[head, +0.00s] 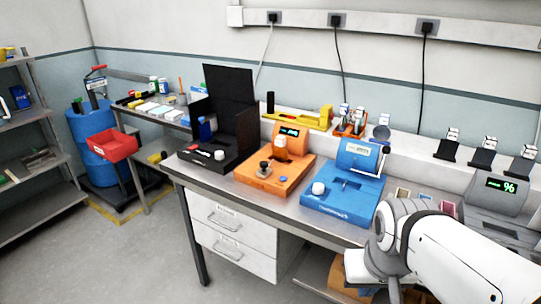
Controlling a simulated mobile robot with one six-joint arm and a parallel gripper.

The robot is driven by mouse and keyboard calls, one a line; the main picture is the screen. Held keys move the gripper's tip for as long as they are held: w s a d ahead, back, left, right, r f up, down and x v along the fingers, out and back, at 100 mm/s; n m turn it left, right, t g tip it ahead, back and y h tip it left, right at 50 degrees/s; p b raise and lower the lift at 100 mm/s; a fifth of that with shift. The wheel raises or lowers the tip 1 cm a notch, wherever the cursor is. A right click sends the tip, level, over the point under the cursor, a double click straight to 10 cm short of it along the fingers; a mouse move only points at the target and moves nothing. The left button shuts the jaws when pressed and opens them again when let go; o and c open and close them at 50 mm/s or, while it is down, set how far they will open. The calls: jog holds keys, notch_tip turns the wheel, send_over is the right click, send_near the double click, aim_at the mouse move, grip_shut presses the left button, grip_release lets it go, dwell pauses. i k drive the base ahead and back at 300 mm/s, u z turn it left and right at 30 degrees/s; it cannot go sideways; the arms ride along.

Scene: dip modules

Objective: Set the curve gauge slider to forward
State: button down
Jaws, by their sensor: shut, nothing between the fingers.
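No label that I can read says curve gauge, so I cannot tell for sure which device it is. A blue device (342,204) on the bench has a raised panel with a small display, a white round knob and a small dark slot or lever on its top. The setting of any slider is too small to tell. My arm comes in at the lower right, and my gripper's fingertips are not visible.
A grey device (496,198) with a lit percent display stands at the right. A yellow tool (312,118) and an orange holder (351,124) sit on the back ledge. A red bin (110,146) and blue drum stand left. The floor in front is clear.

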aim_at(265, 171)
jog(key=k, duration=1.15)
jog(key=z, duration=0.25)
jog(key=i, duration=1.55)
jog(key=u, duration=0.75)
jog(key=i, duration=0.5)
jog(key=u, duration=0.4)
